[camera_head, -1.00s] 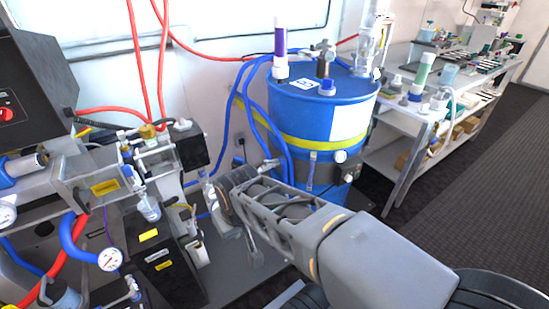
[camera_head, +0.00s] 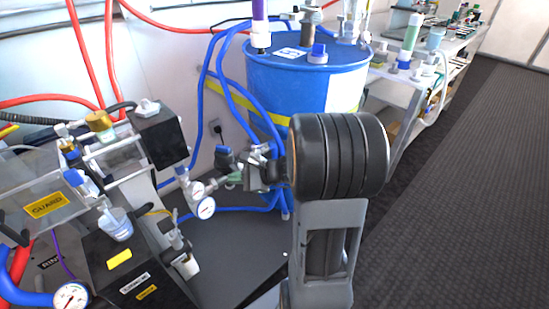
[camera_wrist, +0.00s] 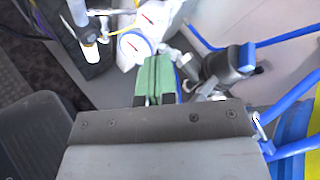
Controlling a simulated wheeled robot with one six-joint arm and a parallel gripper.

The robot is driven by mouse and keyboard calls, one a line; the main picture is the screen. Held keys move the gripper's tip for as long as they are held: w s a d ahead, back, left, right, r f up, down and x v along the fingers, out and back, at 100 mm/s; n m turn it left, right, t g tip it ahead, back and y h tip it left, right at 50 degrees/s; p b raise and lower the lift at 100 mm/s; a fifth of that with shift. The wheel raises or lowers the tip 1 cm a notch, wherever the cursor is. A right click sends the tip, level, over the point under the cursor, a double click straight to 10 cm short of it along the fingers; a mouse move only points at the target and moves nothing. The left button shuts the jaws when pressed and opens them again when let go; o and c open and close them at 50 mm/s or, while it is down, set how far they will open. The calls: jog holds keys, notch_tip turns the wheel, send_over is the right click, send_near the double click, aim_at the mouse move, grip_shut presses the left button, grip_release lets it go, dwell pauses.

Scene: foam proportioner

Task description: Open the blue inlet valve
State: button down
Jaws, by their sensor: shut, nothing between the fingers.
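A small valve with a dark blue handle (camera_head: 224,156) sits on the pipework left of the barrel in the head view. In the wrist view, a blue-tipped black handle (camera_wrist: 246,58) stands to the right of the fingers, apart from them. I cannot tell for certain that this is the inlet valve. My gripper (camera_head: 234,179) is just below and right of the handle in the head view. Its green fingers (camera_wrist: 155,75) are shut and empty in the wrist view. Blue also shows close behind the fingers, mostly hidden, so contact there is unclear.
Two white gauges lie near the fingertips, one being the lower gauge (camera_head: 205,208). A blue barrel (camera_head: 310,85) stands behind my arm. Blue hoses (camera_head: 208,95) run behind the valve. A black guarded machine (camera_head: 165,135) stands at left. Open floor (camera_head: 460,190) lies at right.

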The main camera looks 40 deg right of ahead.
jog(key=w+d+f+m+t+h+b, duration=0.25)
jog(key=d+f+m+t, duration=0.25)
jog(key=d+m, duration=0.3)
jog(key=m+t+h+b, duration=0.2)
jog(key=m+t+h, duration=0.2)
jog(key=m+h, duration=0.5)
send_near(272, 143)
jog(key=w+b, duration=0.3)
jog(key=w, duration=0.4)
jog(key=shift+w+d, duration=0.25)
jog(key=shift+d, duration=0.1)
